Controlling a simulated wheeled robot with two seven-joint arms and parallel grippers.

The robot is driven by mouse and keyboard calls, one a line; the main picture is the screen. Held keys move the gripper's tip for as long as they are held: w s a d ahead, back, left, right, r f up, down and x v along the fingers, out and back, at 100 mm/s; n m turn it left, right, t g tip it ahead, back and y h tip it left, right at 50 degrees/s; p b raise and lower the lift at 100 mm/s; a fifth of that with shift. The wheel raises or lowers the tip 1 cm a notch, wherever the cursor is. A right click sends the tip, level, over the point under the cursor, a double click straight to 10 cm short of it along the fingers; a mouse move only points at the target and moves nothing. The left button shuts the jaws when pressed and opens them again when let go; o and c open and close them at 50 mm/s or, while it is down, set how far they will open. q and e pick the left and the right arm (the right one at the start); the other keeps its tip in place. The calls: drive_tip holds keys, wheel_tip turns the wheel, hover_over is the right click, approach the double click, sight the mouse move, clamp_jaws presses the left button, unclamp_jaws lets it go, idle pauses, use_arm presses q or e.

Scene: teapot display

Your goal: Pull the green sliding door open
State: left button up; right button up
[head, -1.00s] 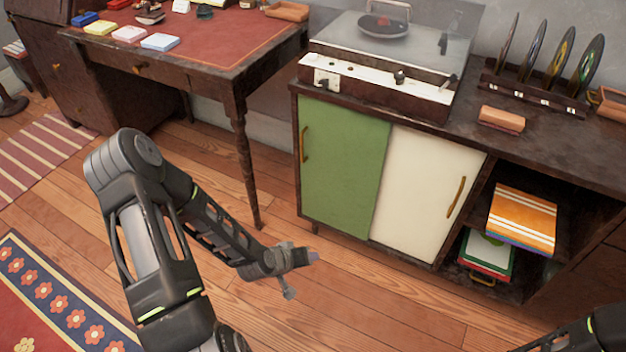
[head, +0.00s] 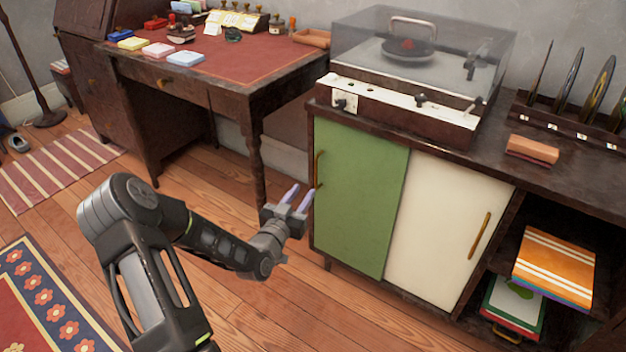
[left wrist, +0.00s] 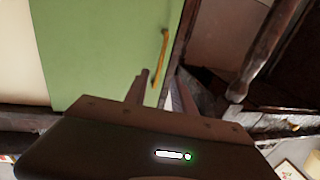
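The green sliding door (head: 358,200) is the left panel of the cabinet front, beside the cream door (head: 440,232). It carries a brass vertical handle (head: 319,169) near its left edge. My left gripper (head: 298,197) is open, with two fingers apart, just left of the door and slightly below the handle. In the left wrist view the handle (left wrist: 161,60) shows ahead of the fingertips (left wrist: 158,82), with the green door (left wrist: 100,50) behind it. The fingers look empty; whether one touches the handle I cannot tell. My right gripper is not in view.
A record player (head: 410,80) stands on the cabinet. The open shelf at right holds an orange striped book (head: 555,262). A desk (head: 215,85) stands left of the cabinet, its leg (head: 256,170) close behind my left gripper. Floor in front is clear.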

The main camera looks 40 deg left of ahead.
use_arm(q)
drive_tip(key=b+x, duration=0.1)
drive_tip(key=x, duration=0.6)
drive_tip(key=shift+w+b, duration=0.25)
drive_tip(key=shift+b, duration=0.15)
drive_tip(key=shift+c, duration=0.4)
clamp_jaws()
idle(0.6)
